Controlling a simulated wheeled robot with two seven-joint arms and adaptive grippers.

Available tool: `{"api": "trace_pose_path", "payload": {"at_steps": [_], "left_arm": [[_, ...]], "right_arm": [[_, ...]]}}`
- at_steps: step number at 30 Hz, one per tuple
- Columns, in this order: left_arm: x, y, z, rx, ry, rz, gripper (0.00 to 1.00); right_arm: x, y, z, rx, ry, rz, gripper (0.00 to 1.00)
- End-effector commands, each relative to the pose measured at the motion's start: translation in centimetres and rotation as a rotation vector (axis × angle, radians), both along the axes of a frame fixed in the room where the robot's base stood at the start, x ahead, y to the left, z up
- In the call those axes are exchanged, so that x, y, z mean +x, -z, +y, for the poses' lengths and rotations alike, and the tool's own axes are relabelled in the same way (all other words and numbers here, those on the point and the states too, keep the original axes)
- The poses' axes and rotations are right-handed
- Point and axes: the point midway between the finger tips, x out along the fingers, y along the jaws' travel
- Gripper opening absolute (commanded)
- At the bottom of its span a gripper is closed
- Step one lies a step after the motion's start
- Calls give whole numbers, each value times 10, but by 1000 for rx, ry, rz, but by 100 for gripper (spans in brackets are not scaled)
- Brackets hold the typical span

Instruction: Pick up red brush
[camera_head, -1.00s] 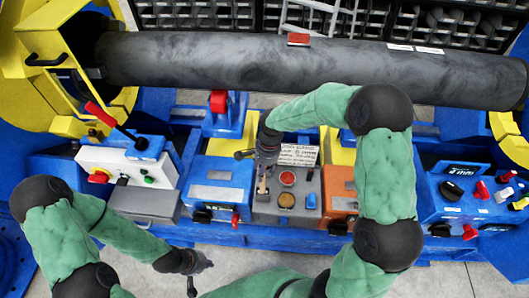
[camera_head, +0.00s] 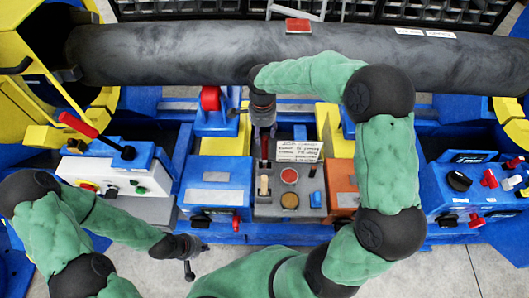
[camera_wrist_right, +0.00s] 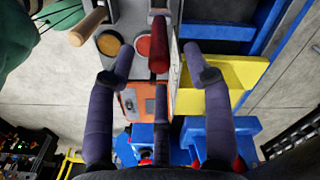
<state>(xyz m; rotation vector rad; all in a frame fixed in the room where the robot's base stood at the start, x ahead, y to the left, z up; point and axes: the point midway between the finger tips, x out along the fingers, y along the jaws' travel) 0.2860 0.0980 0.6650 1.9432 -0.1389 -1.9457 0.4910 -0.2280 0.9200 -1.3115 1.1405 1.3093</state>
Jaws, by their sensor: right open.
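The red brush shows its dark red handle (camera_head: 264,149) beside the far left corner of the grey tool panel (camera_head: 310,206) in the head view. In the right wrist view the red handle (camera_wrist_right: 158,48) stands between my spread fingers, pointing toward the camera. My right gripper (camera_head: 264,128) is open just beyond the handle in the head view; its fingers (camera_wrist_right: 158,68) surround the handle's near end without visible contact. The brush's lower end is hard to make out. My left gripper (camera_head: 188,268) hangs at lower left, far from the brush; its jaws are too small to judge.
A wooden-handled tool (camera_head: 264,186) stands close to the red brush, also in the wrist view (camera_wrist_right: 88,27). The large pipe (camera_head: 200,52) lies behind.

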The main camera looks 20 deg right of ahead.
Motion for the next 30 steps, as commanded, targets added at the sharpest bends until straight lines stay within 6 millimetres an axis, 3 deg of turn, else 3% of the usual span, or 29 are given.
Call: {"api": "trace_pose_path", "payload": {"at_steps": [1,10,18,26,27,30], "left_arm": [[0,4,0,0,0,-1,0],[1,11,0,0,0,-1,0],[1,27,0,0,0,-1,0],[1,27,0,0,0,-1,0],[1,27,0,0,0,-1,0],[1,27,0,0,0,-1,0]], "right_arm": [[-1,10,0,1,0,3,52],[-2,32,-3,1,1,2,52],[-5,68,-8,1,0,2,52],[-5,71,-8,1,0,0,52],[-5,71,-8,1,0,0,49],[-5,71,-8,1,-1,0,20]]}}
